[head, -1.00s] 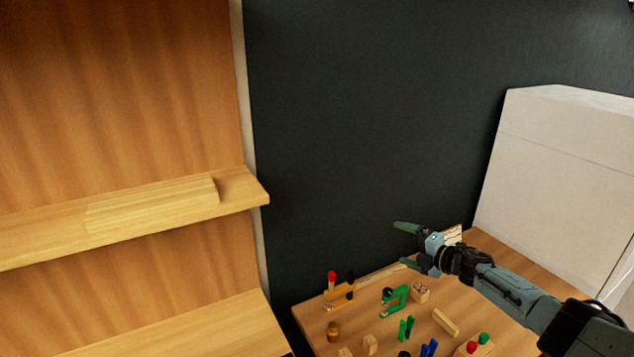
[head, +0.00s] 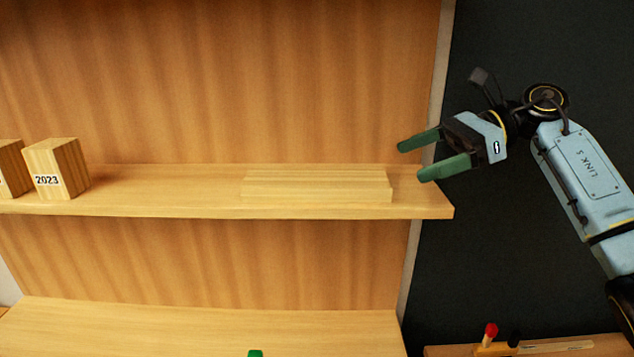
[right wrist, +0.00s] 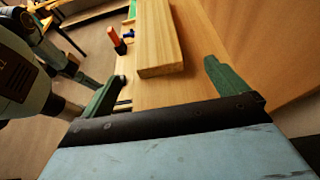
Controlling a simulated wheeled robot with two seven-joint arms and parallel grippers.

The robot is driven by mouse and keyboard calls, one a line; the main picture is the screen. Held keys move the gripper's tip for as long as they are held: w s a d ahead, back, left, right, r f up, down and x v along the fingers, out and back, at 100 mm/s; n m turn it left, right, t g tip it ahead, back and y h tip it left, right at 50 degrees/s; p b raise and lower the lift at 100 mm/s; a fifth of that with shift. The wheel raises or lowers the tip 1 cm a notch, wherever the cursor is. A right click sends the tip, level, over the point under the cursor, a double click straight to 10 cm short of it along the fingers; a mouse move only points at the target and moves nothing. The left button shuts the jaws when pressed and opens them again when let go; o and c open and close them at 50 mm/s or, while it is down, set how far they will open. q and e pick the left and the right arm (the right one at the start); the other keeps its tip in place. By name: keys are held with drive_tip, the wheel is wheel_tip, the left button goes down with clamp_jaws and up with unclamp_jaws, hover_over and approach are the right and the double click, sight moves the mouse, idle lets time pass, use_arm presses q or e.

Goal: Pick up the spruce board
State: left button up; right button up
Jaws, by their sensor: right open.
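The spruce board (head: 318,186) is a pale, flat wooden block lying lengthwise on the upper shelf, close to the shelf's right end. It also shows in the right wrist view (right wrist: 158,42), where its near end lies ahead of and between the fingers. My right gripper (head: 419,155) is open and empty, with green fingers pointing left, just right of the board's right end and apart from it. In the right wrist view my right gripper (right wrist: 160,85) has its fingers spread wider than the board. My left gripper is not in view.
The shelf (head: 150,202) has a wooden back panel (head: 250,80) behind the board. A block marked 2023 (head: 58,172) stands at the shelf's left, with clear shelf between. A lower shelf (head: 200,325) lies below. A workbench (head: 590,346) with tools shows at bottom right.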

sight(373, 177)
drive_tip(key=x, duration=0.5)
drive_tip(key=p+x, duration=0.1)
drive_tip(key=x, duration=0.1)
drive_tip(key=p+x, duration=0.1)
drive_tip(key=shift+s+a+f, duration=0.2)
drive_tip(key=shift+s+a, duration=0.05)
drive_tip(key=shift+a+f, duration=0.2)
drive_tip(key=shift+a, duration=0.15)
drive_tip(key=c, duration=1.2)
